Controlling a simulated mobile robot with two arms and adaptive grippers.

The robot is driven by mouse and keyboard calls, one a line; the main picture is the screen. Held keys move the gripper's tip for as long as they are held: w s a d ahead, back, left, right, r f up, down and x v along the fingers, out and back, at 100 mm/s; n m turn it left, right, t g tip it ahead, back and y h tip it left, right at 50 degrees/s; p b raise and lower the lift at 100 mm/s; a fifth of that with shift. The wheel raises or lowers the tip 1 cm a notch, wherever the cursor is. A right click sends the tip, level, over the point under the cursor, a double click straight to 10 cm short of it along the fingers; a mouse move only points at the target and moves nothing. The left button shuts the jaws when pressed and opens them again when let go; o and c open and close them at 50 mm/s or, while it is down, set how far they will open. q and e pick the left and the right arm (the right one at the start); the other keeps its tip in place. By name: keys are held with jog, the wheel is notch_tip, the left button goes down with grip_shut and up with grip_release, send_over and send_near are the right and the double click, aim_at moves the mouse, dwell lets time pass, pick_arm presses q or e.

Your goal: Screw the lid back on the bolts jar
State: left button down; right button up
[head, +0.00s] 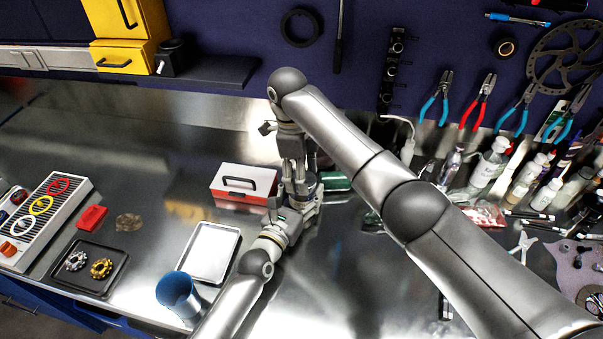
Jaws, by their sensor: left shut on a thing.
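The bolts jar (308,182) is mostly hidden between my two grippers; only a small greyish part of its side shows in the head view. My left gripper (281,208) comes in low from the front and is shut on the jar at the bench top. My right gripper (297,188) points straight down over the jar, at its top. Its fingertips are too small and covered to tell whether they are open or shut. I cannot make out the lid, which may be hidden under the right gripper.
A red and white box (243,182) stands close left of the grippers, with a green object (336,181) close right. A white tray (209,252) and blue cup (178,296) are at front left. Bottles (489,163) and tools crowd the right. The bench middle front is clear.

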jog(key=m, duration=0.2)
jog(key=shift+a+m, duration=0.1)
jog(key=shift+m, duration=0.2)
jog(key=m, duration=0.4)
jog(key=shift+w+r+g+y, duration=0.2)
jog(key=shift+g+y, duration=0.1)
jog(key=shift+f+m, duration=0.15)
jog(key=shift+m, duration=0.65)
jog(key=shift+d, duration=0.2)
jog(key=o, duration=0.7)
jog(key=shift+c, duration=0.2)
jog(key=shift+s, duration=0.1)
jog(key=shift+c, duration=0.3)
